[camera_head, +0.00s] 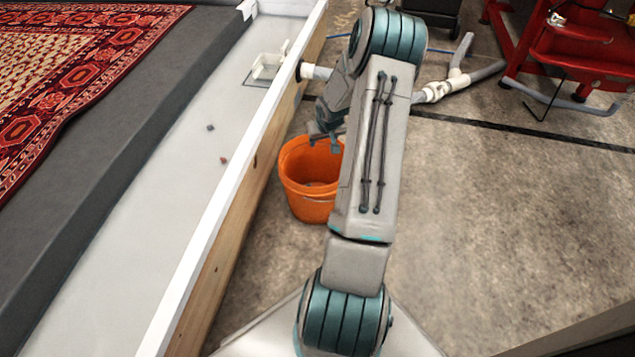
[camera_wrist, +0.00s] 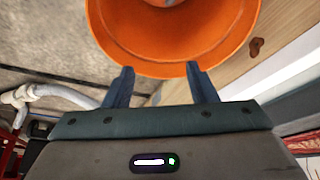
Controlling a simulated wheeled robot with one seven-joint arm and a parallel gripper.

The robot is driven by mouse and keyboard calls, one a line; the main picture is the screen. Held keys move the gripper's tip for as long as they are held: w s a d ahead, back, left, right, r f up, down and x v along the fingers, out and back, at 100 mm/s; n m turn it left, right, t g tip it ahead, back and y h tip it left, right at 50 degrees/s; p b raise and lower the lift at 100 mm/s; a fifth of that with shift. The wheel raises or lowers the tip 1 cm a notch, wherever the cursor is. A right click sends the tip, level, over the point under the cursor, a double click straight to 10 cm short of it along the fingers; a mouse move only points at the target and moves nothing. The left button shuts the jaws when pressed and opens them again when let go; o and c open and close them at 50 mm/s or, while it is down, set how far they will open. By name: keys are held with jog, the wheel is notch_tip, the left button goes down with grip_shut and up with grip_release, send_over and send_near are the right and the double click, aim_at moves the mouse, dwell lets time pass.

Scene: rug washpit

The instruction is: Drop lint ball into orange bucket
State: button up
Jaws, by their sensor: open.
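The orange bucket (camera_head: 308,208) stands on the concrete floor beside the wooden side of the washpit. It fills the top of the wrist view (camera_wrist: 130,42). My gripper (camera_head: 325,141) is above the bucket's far rim. In the wrist view my gripper (camera_wrist: 162,80) has its two fingers apart with nothing between them. A small greyish patch shows inside the bucket at the wrist view's top edge; I cannot tell if it is lint or the bucket's bottom. A small grey bit (camera_head: 210,127) and a small reddish bit (camera_head: 223,160) lie on the pale washpit floor.
The washpit's white-topped wooden wall (camera_head: 235,180) runs along the bucket's left. A patterned red rug (camera_head: 60,90) lies on a dark platform at left. Pale pipes (camera_head: 450,84) and a red metal frame (camera_head: 570,55) stand behind. The concrete at right is clear.

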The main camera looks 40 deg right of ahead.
jog(key=p+v, duration=0.4)
jog(key=v, duration=0.6)
jog(key=shift+r, duration=0.35)
jog(key=shift+s, duration=0.1)
